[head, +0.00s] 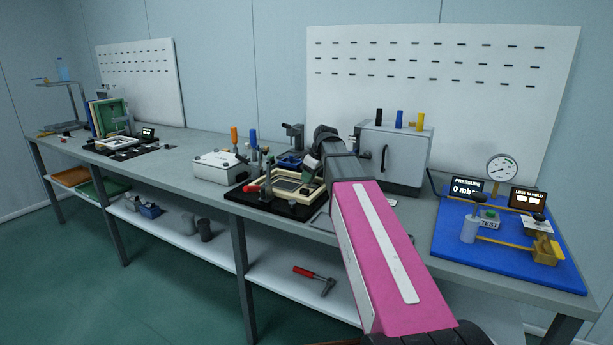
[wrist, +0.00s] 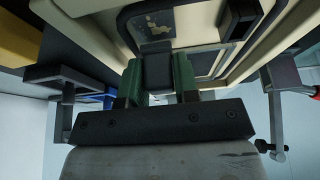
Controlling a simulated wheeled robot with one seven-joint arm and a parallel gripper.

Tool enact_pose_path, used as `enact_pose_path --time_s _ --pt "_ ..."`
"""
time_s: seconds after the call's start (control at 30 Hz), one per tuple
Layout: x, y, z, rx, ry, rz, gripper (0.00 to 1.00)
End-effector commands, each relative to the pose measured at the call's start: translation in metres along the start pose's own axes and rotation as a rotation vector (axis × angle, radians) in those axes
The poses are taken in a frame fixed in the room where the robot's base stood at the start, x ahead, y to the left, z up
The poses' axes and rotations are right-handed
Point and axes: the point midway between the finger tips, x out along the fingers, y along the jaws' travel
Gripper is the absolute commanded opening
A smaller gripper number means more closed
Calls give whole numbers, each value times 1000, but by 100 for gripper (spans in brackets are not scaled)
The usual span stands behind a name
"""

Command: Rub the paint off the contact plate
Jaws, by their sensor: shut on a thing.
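My gripper (wrist: 158,75) is shut on a dark block (wrist: 157,72) held between its green finger pads. Just beyond the block in the wrist view is a cream frame (wrist: 210,20) around a dark panel. A dark patch with pale tan blotches (wrist: 158,25) shows on that panel; it looks like the contact plate with paint on it. In the head view the cream frame (head: 254,189) lies on a black base (head: 262,208) on the bench. My arm reaches over its right side and hides part of it. I cannot tell whether the block touches the panel.
Clamps and upright handles (head: 253,142) stand around the frame. A white box (head: 219,167) is to its left, and a grey cabinet (head: 399,155) is behind my arm. A blue board with a gauge (head: 502,168) is at the right. The bench left of the white box has free room.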

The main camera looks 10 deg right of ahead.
Motion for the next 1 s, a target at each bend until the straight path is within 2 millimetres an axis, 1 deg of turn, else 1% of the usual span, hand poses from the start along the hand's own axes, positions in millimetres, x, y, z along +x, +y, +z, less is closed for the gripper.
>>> enact_pose_path --time_s 0.13,0.47,0.7,0.83,0.87,1.0 --pt "-4 0 12 1 0 0 10" --pt "-7 0 24 1 0 0 10" --pt "-13 0 41 1 1 1 10" --pt "-14 0 48 1 -1 0 10" --pt "-15 0 48 1 -2 0 8" --pt "-13 -4 50 1 -5 -1 6"
